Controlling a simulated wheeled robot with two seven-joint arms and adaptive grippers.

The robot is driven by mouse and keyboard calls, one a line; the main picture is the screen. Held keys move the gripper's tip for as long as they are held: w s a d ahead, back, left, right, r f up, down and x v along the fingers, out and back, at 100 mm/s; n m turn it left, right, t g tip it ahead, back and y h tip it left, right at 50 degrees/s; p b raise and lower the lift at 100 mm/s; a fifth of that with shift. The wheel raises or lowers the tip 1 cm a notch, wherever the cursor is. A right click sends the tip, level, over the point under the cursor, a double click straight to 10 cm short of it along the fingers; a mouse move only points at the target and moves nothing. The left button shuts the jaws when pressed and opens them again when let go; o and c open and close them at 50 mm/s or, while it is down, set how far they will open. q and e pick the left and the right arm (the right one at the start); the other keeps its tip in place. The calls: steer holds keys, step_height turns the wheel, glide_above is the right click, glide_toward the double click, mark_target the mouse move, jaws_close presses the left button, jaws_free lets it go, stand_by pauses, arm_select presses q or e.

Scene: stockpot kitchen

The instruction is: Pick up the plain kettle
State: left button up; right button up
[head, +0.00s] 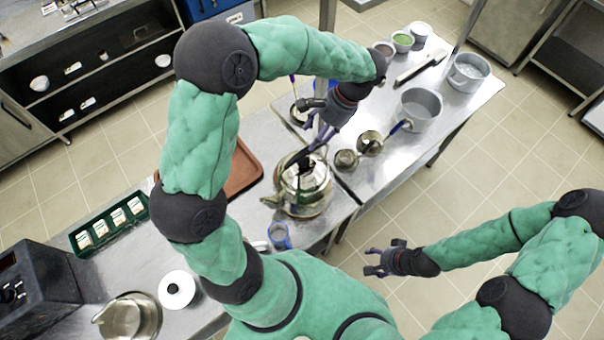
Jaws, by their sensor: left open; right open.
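A shiny metal kettle (303,197) with a dark handle stands on the steel counter in the middle of the head view, its spout toward the left. My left gripper (316,137) is open and hangs just above and behind the kettle, its fingers pointing down near the handle. I cannot tell whether a finger touches the handle. My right gripper (374,262) is open and empty, out over the floor to the right of the counter.
A brown tray (243,172) lies left of the kettle, and a blue-tinted cup (279,236) stands in front.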

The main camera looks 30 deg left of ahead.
mark_target(304, 154)
arm_select(q)
steer(key=x, duration=0.4)
steer(key=shift+s+a+f, duration=0.1)
steer(key=shift+s+f, duration=0.1)
steer(key=shift+s, duration=0.2)
steer(key=shift+f, duration=0.2)
steer(key=shift+s+f, duration=0.15)
steer(key=shift+f, duration=0.1)
steer(key=shift+p+x, duration=0.3)
steer(key=shift+x, duration=1.9)
jaws_close()
steer(key=shift+r, duration=0.1)
